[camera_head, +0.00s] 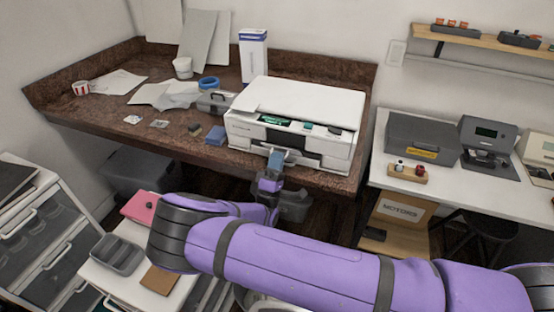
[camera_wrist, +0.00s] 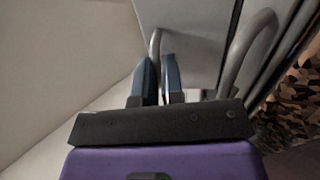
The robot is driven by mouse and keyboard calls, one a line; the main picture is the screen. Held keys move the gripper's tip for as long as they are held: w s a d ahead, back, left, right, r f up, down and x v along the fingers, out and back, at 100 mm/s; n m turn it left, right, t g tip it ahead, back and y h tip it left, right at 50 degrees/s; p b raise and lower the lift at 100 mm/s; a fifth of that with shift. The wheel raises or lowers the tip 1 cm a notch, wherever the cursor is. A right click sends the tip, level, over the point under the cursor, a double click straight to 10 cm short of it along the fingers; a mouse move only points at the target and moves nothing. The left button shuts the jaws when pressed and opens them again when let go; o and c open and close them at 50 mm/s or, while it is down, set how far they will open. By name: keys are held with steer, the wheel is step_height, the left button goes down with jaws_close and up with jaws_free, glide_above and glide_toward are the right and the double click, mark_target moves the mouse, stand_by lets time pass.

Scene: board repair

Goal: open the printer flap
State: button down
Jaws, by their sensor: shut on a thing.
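The white printer (camera_head: 300,100) stands near the front edge of the brown bench, with a small green screen and a dark front opening. My gripper (camera_head: 277,157) is at the lower front of the printer and hides part of the printer flap (camera_head: 303,157). In the wrist view, the blue fingers of my gripper (camera_wrist: 159,80) are close together, with a thin grey curved part (camera_wrist: 155,43) running in between them. They are shut on what looks like part of the flap. A grey panel (camera_wrist: 185,35) lies just beyond the fingers. How far the flap stands open is unclear.
The brown bench (camera_head: 110,109) holds papers, a grey toolbox (camera_head: 215,102), a blue tape ring (camera_head: 208,83) and a tall white box (camera_head: 253,55). A white table (camera_head: 470,190) with a dark case stands to the right. Drawer units (camera_head: 130,275) stand below, left of my arm.

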steer(key=c, duration=1.2)
jaws_free()
steer(key=shift+c, duration=0.2)
steer(key=v, duration=1)
steer(key=shift+s+f, duration=0.25)
steer(key=shift+f, duration=0.05)
steer(key=shift+a, duration=0.15)
